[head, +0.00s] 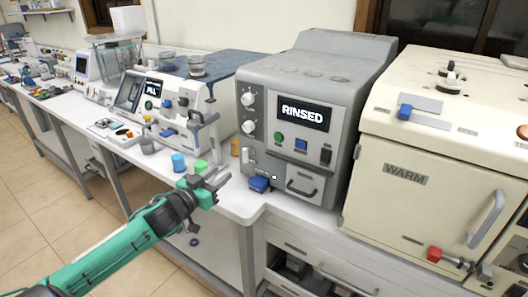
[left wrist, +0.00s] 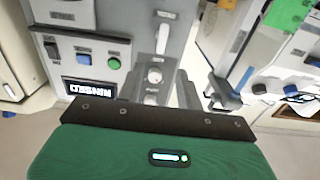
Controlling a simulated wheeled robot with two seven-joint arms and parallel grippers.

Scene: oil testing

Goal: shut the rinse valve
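The grey rinse machine (head: 310,75) has a lit display reading RINSED; it shows upside down in the left wrist view (left wrist: 105,20). A blue handle (head: 260,184) sticks out low at its front left; I take it for the rinse valve, though no label on it is readable. A small white lever (head: 247,155) is above it, below two round knobs; it also shows in the left wrist view (left wrist: 162,40). My left gripper (head: 222,180) is open and empty, left of the blue handle and apart from it. My right gripper is not in view.
A green cap (head: 201,167) and a blue cap (head: 179,162) stand on the white bench (head: 232,200) near my left gripper. A white machine (head: 160,100) stands to the left. A cream oven marked WARM (head: 430,150) stands close on the right. The floor at left is clear.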

